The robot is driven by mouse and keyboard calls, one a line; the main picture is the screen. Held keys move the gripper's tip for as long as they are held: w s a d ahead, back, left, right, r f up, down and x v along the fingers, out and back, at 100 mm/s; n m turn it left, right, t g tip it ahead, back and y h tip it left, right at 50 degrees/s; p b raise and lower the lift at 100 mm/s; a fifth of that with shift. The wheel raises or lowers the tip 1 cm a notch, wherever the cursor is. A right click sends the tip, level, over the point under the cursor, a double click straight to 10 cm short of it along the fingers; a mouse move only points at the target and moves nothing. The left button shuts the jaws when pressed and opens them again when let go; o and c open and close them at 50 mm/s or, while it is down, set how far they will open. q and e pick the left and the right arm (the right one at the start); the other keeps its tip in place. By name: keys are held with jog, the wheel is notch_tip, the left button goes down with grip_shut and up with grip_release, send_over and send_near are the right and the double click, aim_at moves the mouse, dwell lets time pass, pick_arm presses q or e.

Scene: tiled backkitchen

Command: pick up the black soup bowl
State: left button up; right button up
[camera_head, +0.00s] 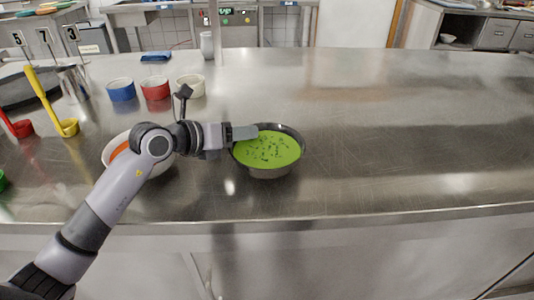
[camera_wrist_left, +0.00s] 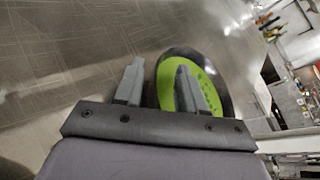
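The black soup bowl (camera_head: 272,174) stands upright on the steel counter, filled with green soup (camera_head: 268,149). My left gripper (camera_head: 250,132) is at the bowl's left rim. In the left wrist view the bowl (camera_wrist_left: 220,75) lies behind and to the right of the gripper (camera_wrist_left: 159,68). There the fingers are apart, one in front of the green soup and the other outside the bowl, with the near rim between them. I cannot tell whether either finger touches the bowl. My right gripper is in neither view.
A white bowl (camera_head: 108,152) with orange contents is partly hidden behind my left arm. Blue (camera_head: 121,90), red (camera_head: 155,88) and cream (camera_head: 190,86) small bowls stand behind it. A yellow ladle (camera_head: 42,95) is at left. The counter (camera_head: 420,130) is clear on the right.

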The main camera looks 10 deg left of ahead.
pick_arm(q)
jog(key=shift+w+d+f, duration=0.1)
jog(key=shift+w+d, duration=0.05)
jog(key=shift+w, duration=0.05)
grip_shut()
jog(key=shift+f, duration=0.2)
dwell(1.0)
jog(key=shift+r, duration=0.15)
